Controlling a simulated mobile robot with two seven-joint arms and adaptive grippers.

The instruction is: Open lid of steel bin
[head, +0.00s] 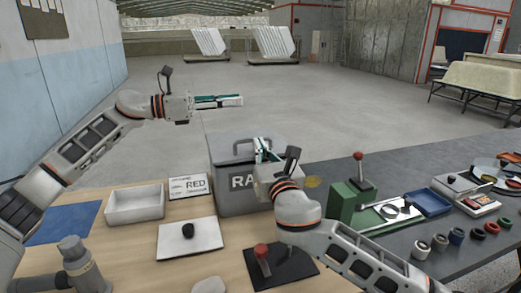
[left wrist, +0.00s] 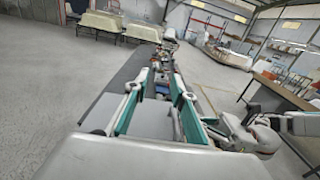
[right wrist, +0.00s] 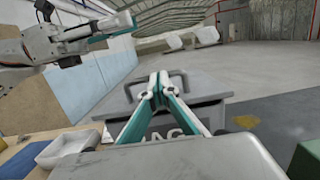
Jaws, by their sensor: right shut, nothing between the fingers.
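The grey steel bin (head: 228,197) stands at the far edge of the table, with partly hidden lettering on its front. Its lid (head: 226,146) appears closed, lying flat on top, and carries a raised loop handle; the lid also shows in the right wrist view (right wrist: 205,88). My right gripper (head: 260,146) is shut and empty over the lid, its fingertips in front of the handle in the right wrist view (right wrist: 157,76). I cannot tell whether they touch it.
Several coloured rings lie farther right.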

